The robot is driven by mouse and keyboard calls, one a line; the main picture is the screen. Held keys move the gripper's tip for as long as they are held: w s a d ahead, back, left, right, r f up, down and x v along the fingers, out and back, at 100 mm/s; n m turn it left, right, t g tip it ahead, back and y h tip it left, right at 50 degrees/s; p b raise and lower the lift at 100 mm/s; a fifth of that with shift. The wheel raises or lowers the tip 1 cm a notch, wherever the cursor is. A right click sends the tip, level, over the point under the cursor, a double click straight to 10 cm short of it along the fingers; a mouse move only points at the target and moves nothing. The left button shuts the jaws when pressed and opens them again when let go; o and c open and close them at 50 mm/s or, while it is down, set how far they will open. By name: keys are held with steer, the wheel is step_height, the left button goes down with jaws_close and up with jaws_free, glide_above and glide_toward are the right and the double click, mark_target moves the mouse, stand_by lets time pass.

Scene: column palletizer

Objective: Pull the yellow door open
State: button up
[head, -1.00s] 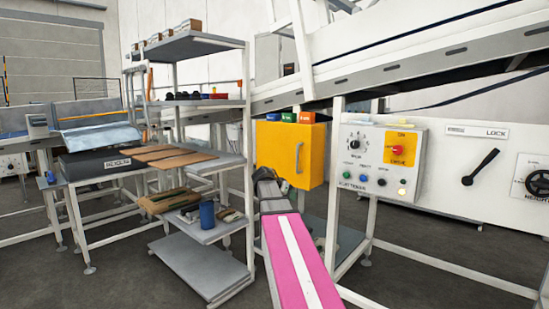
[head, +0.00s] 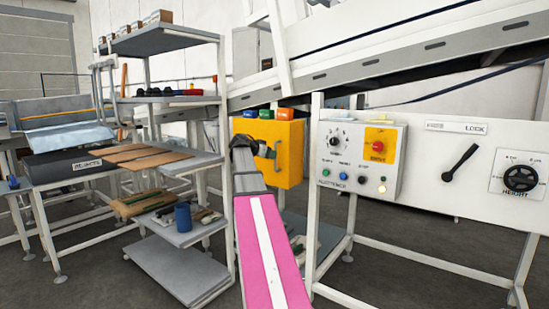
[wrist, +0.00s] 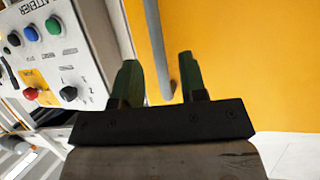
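The yellow door (head: 292,163) is the front of a yellow box and looks shut. It fills much of the wrist view (wrist: 250,60). Its upright grey handle (head: 277,155) stands on the door and also shows in the wrist view (wrist: 156,40). My gripper (head: 259,147) is raised in front of the door's left part, close to the handle. In the wrist view my gripper (wrist: 157,72) is open, with the handle showing between its two green fingers. I cannot tell whether the handle is within their reach, and no contact is visible.
A control panel (head: 360,158) with buttons and a red switch stands just right of the door. A lock lever (head: 461,163) and a height wheel (head: 520,178) are further right. Coloured blocks (head: 265,114) sit above the box. Shelves (head: 188,160) stand at the left.

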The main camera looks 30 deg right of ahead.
mark_target(275, 169)
steer(key=shift+x, duration=2)
jaws_close()
steer(key=shift+a, duration=0.15)
